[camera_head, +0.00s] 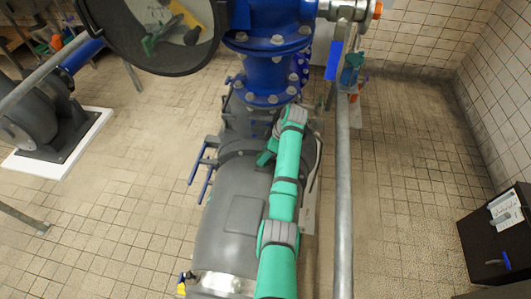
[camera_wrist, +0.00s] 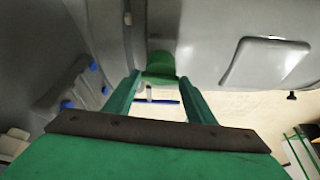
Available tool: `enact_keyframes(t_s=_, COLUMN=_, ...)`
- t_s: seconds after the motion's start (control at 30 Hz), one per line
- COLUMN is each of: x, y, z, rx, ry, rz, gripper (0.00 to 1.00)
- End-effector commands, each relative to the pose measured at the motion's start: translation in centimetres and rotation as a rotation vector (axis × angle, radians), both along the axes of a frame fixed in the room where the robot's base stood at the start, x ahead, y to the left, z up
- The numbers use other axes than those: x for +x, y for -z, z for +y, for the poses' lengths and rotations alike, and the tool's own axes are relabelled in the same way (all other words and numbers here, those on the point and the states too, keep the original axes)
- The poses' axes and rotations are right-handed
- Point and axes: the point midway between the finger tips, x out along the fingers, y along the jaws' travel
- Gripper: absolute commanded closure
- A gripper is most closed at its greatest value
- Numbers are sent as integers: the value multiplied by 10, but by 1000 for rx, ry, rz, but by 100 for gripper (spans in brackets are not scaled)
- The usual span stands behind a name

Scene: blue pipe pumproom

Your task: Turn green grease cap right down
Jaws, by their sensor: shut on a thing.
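The green grease cap (camera_wrist: 160,66) shows in the wrist view at the upper middle, against the grey pump housing (camera_wrist: 200,25). My gripper (camera_wrist: 160,78) has one green finger on each side of the cap, and the fingertips are shut on it. In the head view my gripper (camera_head: 264,158) is beside the grey pump body (camera_head: 232,205), on its right flank. The cap cannot be made out in the head view. Its lower part is partly hidden between my fingers in the wrist view.
A blue flanged pipe (camera_head: 268,75) rises behind the pump. A long grey pipe (camera_head: 343,190) runs to the right of my arm. Blue handles (camera_head: 205,180) stick out left of the pump. A black box (camera_head: 497,235) stands at far right. Tiled floor is open between.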

Motion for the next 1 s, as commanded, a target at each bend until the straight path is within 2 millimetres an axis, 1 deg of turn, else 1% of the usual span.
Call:
enact_keyframes(t_s=0.03, x=-1, y=1, z=5, rx=3, ry=24, rz=0, gripper=72)
enact_keyframes(t_s=0.17, x=-2, y=1, z=6, rx=5, ry=130, rz=-1, gripper=72)
enact_keyframes(t_s=1.0, x=-6, y=-1, z=15, rx=6, ry=921, rz=-4, gripper=72)
